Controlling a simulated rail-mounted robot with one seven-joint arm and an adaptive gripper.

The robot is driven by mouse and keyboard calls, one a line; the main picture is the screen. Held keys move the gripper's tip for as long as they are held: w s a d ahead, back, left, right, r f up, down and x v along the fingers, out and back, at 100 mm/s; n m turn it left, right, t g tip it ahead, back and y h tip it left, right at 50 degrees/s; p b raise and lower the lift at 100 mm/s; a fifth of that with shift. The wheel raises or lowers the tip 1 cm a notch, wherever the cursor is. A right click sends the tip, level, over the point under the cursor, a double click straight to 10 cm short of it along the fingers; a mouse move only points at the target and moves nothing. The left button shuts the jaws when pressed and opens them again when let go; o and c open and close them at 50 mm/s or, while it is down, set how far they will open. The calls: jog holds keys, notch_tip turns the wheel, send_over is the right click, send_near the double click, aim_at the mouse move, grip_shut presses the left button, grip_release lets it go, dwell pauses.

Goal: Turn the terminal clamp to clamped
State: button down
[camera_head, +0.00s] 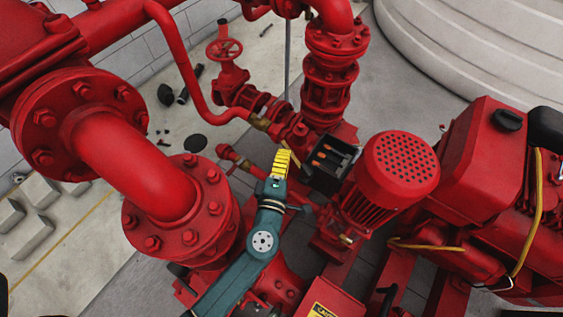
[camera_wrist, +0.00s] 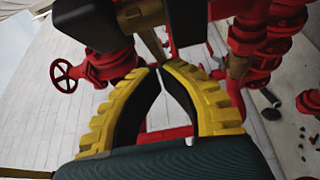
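A dark open box with several orange-brown terminals (camera_head: 322,155) sits beside the red motor in the head view. I cannot single out the terminal clamp or tell its position. My gripper (camera_head: 282,158) has yellow ribbed fingers and is just left of this box. In the wrist view the two fingertips of my gripper (camera_wrist: 160,67) come together, with a narrow gap further down between the dark pads. I see nothing held between them. Ahead of the tips are a dark block (camera_wrist: 87,25) and a metal fitting (camera_wrist: 141,14), partly cut off by the frame edge.
The red motor (camera_head: 400,165) stands right of the box. A red flanged pipe (camera_head: 140,175) is on the left. A red handwheel valve (camera_head: 224,50) and vertical pipe (camera_head: 325,85) stand behind. Open floor (camera_head: 90,235) lies at the lower left.

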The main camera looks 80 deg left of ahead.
jog(key=shift+w+a+r+p, duration=0.15)
jog(key=shift+w+a+p, duration=0.45)
jog(key=shift+w+p, duration=0.3)
jog(key=shift+w+a+p, duration=0.15)
jog(key=shift+w+p, duration=0.3)
jog(key=shift+w, duration=0.25)
